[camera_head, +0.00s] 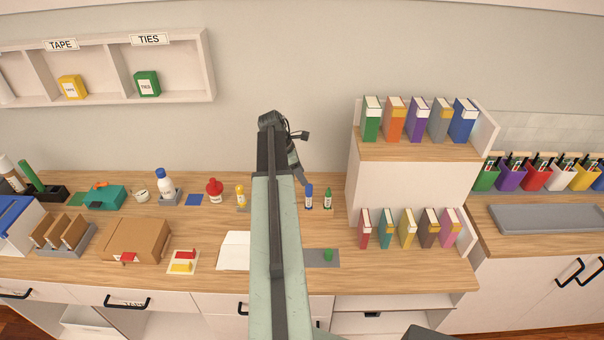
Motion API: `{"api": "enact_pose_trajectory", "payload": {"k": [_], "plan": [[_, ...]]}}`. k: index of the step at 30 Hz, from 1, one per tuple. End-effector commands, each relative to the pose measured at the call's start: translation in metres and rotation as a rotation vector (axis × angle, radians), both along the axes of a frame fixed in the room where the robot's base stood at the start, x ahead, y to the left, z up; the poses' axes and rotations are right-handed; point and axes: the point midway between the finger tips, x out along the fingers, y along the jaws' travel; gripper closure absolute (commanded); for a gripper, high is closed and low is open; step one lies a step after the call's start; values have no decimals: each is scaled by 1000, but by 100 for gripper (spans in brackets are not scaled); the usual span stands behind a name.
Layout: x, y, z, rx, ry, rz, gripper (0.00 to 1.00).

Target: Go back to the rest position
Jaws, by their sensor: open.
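My arm rises through the middle of the camera_head view, reaching over the wooden desk toward the back wall. My gripper (300,178) hangs at the far end of the arm, to the right of its upper end. It is small and partly hidden behind the arm. It is open, and I see nothing held in it. A blue glue-like bottle (309,197) and a green one (328,199) stand upright on the desk just right of and below it. I cannot tell the exact gap to the blue one.
A shelf unit (400,190) with coloured binders stands to the right. A cardboard box (137,239), a white bottle (165,186) and a red bottle (214,190) stand left. A wall shelf (110,98) hangs upper left. A grey tray (545,217) lies far right.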

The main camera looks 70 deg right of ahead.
Motion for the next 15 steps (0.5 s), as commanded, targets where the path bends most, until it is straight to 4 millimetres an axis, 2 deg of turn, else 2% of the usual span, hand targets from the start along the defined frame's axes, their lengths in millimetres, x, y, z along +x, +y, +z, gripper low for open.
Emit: {"api": "enact_pose_trajectory", "payload": {"k": [13, 15], "plan": [[0, 0, 0, 0, 0, 0, 49], [7, 3, -2, 0, 0, 12, 49]]}}
